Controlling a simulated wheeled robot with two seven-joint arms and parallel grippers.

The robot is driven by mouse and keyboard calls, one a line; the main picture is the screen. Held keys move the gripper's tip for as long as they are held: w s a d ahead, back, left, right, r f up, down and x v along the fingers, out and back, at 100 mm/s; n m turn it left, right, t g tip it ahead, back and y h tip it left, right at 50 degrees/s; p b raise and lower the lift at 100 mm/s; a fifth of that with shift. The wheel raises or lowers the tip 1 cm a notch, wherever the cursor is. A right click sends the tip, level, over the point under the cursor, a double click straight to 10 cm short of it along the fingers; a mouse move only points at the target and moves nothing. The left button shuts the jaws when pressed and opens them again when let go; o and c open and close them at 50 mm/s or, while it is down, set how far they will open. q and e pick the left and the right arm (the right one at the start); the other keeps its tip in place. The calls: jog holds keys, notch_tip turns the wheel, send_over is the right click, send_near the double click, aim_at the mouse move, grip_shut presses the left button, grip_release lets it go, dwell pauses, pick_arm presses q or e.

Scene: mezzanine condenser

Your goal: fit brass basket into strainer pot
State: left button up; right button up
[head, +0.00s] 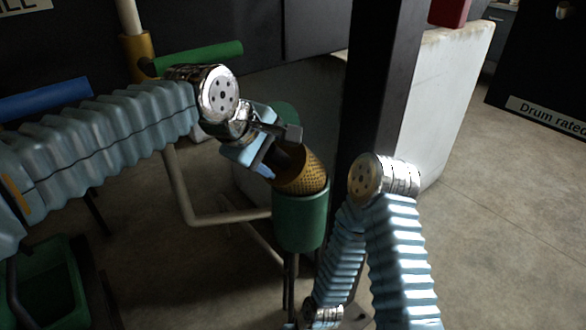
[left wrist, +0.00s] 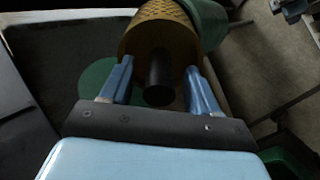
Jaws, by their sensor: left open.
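The brass basket (head: 303,172), perforated and golden, sits partly in the mouth of the green strainer pot (head: 302,222). It leans, with its upper end toward the upper left. In the left wrist view the basket (left wrist: 160,22) has a dark round handle (left wrist: 160,78) on its near end, and the pot (left wrist: 209,22) shows beyond it. My left gripper (head: 277,152) is open at the basket's upper end. Its two fingers (left wrist: 158,88) stand on either side of the handle, with visible gaps. How deep the basket reaches is hidden inside the pot. My right gripper does not show clearly.
A dark column (head: 378,90) rises just behind the pot, beside a pale block (head: 455,100). A bent pipe (head: 215,219) runs left of the pot. A green pipe (head: 200,57) passes behind my left arm. A green bin (head: 45,290) stands at lower left. Floor at right is clear.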

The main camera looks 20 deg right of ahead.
pick_arm(q)
jog(key=shift+c, duration=0.4)
grip_shut()
jog(key=shift+d, duration=0.1)
